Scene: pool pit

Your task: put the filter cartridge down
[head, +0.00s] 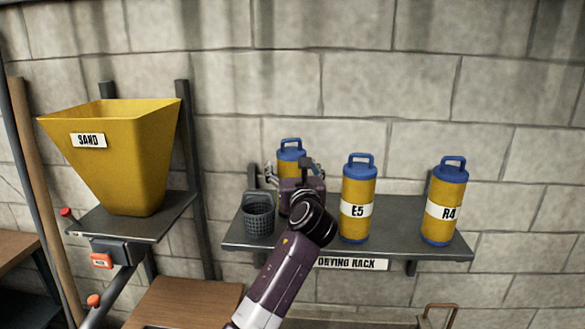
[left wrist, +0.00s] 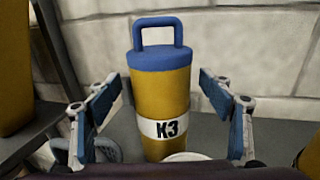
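The filter cartridge marked K3 (left wrist: 160,95) is a yellow cylinder with a blue cap and handle. It stands upright on the drying rack (head: 400,243). In the head view the K3 cartridge (head: 290,158) is largely hidden behind my left gripper (head: 293,176). In the left wrist view, the fingers of my left gripper (left wrist: 160,100) are spread on both sides of the cartridge, with a visible gap on each side. The gripper is open and does not appear to touch it. The cartridge's foot is hidden. My right gripper is not in view.
Cartridges E5 (head: 355,190) and R4 (head: 442,195) stand to the right on the rack. A dark mesh basket (head: 258,216) is close on the left. A yellow sand hopper (head: 125,155) stands further left. A block wall is behind. Bare shelf shows between E5 and R4.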

